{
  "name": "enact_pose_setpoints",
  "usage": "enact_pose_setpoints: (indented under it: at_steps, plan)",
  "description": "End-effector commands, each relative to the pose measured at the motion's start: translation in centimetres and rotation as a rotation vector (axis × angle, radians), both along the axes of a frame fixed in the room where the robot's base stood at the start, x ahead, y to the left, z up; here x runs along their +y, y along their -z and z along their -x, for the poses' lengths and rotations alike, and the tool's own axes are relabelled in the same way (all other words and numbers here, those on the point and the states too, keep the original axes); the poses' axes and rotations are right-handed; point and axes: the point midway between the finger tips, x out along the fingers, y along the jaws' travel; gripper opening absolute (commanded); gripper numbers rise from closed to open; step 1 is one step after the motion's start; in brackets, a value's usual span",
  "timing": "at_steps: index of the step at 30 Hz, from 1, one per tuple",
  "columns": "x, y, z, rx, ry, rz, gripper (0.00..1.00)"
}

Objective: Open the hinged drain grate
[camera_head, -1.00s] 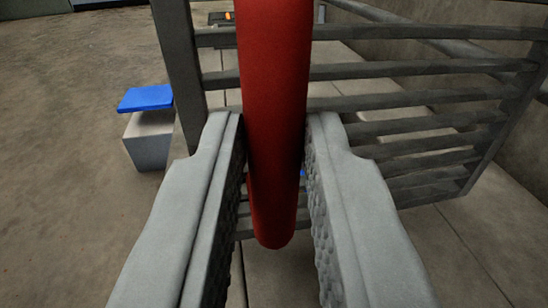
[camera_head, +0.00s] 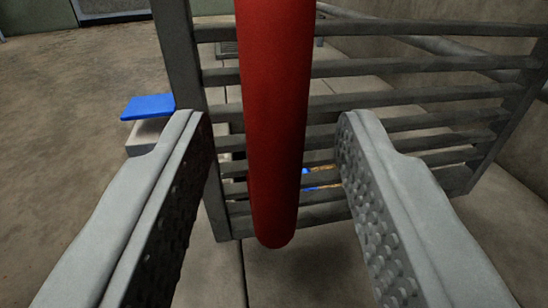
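The drain grate (camera_head: 420,95) is a grey metal frame with several parallel bars. It stands raised at a steep angle, with floor showing through its gaps. A red rounded bar (camera_head: 275,120), which looks like the grate's handle, runs down the middle of the view in front of the bars. My gripper (camera_head: 272,135) is open, with one finger on each side of the red bar. A clear gap shows between the bar and each finger. The grate's hinge cannot be made out.
A grey block (camera_head: 146,136) with a blue top (camera_head: 148,106) stands on the floor to the left of the grate. A concrete wall (camera_head: 510,190) rises at the right. Bare brown floor (camera_head: 60,130) lies open at the left.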

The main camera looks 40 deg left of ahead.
Motion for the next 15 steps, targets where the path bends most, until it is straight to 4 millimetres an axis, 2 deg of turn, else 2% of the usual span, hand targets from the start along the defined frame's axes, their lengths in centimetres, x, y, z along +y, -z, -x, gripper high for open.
enact_pose_setpoints:
  at_steps: [8, 15]
  plan:
    - [-0.8, 0.0, 0.8, -0.001, 0.002, -0.001, 0.4]
    - [-3.2, 0.0, 3.3, -0.001, 0.003, 0.001, 0.4]
